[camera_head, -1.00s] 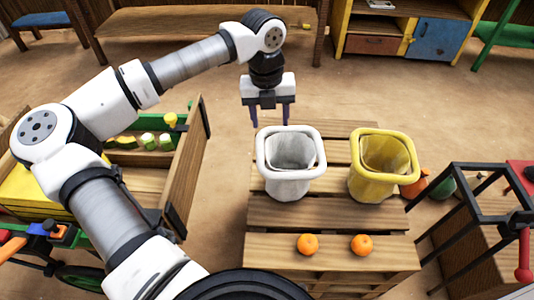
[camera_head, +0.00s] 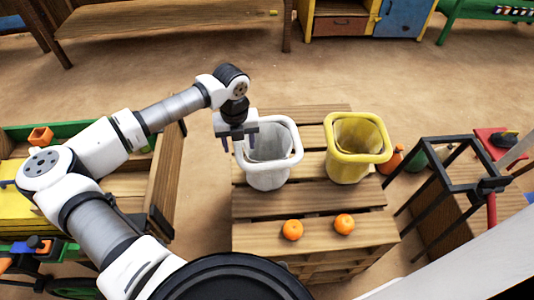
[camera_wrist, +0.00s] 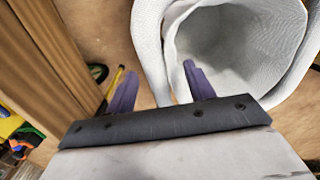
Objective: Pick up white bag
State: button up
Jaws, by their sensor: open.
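The white bag (camera_head: 268,177) is an open-topped bag with a thick rolled rim, upright on a wooden pallet stand (camera_head: 320,228). My gripper (camera_head: 239,146) is at the bag's left rim, fingers pointing down, open and holding nothing. In the wrist view, the white bag (camera_wrist: 151,40) fills the upper right. My gripper's purple fingers (camera_wrist: 160,84) lie either side of its rim: the right finger over the opening, the left outside. I cannot tell how far below the rim the fingertips reach. The bag's inside looks empty.
A yellow bag (camera_head: 346,169) stands just right of the white one. Two oranges (camera_head: 292,230) (camera_head: 344,224) lie on the pallet in front. A wooden cart (camera_head: 163,185) is at left. A black metal frame (camera_head: 437,160) is at right. Floor behind the pallet is clear.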

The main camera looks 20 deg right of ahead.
jog(key=shift+f, duration=0.85)
jog(key=shift+c, duration=0.2)
grip_shut()
jog(key=shift+r, duration=0.1)
